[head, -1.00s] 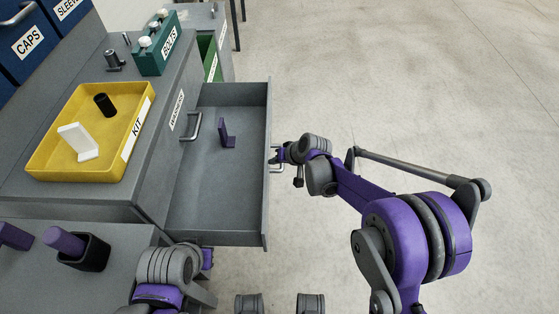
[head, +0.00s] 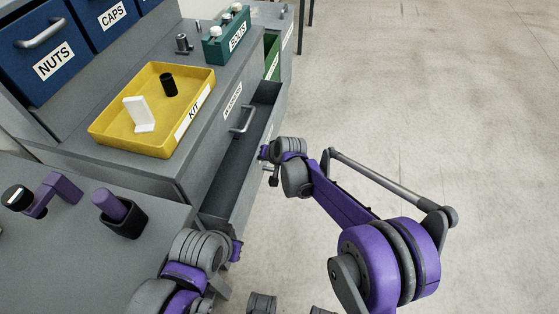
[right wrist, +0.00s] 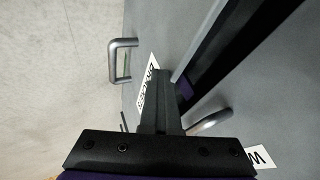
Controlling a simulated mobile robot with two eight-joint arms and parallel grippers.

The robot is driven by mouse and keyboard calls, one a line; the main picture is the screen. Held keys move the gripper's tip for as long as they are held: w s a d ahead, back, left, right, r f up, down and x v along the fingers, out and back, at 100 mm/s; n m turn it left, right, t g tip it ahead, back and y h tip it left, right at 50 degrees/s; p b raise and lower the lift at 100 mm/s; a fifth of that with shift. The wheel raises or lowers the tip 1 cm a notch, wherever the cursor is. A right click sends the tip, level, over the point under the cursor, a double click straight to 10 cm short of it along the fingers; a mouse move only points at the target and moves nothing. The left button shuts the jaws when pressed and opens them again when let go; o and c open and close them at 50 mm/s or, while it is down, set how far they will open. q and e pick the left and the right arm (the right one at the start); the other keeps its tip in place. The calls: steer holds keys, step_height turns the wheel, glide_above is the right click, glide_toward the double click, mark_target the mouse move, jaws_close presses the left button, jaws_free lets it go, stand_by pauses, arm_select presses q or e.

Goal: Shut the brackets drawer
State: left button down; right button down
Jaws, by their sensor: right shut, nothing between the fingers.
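The grey brackets drawer (head: 236,182) stands partly open below the upper drawer in the head view. In the right wrist view its front (right wrist: 205,40) shows a bar handle (right wrist: 122,62) and a partly hidden label (right wrist: 149,86). A purple piece (right wrist: 186,88) shows in the drawer's dark gap; the head view hides it. My right gripper (head: 267,152) is shut and empty at the drawer's front; its fingers (right wrist: 165,100) lie beside the label, and I cannot tell if they touch. My left gripper (head: 236,250) is low near the cabinet's near corner, its fingers unclear.
A yellow kit tray (head: 108,137) holds a white piece (head: 140,114) and a black cylinder (head: 168,84) on the cabinet top. A green bolts holder (head: 218,48) stands behind it. A black cup (head: 127,222) with a purple peg stands nearer. The floor at right is clear.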

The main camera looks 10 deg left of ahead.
steer(key=a, duration=0.6)
steer(key=shift+a, duration=0.4)
steer(key=shift+d, duration=0.1)
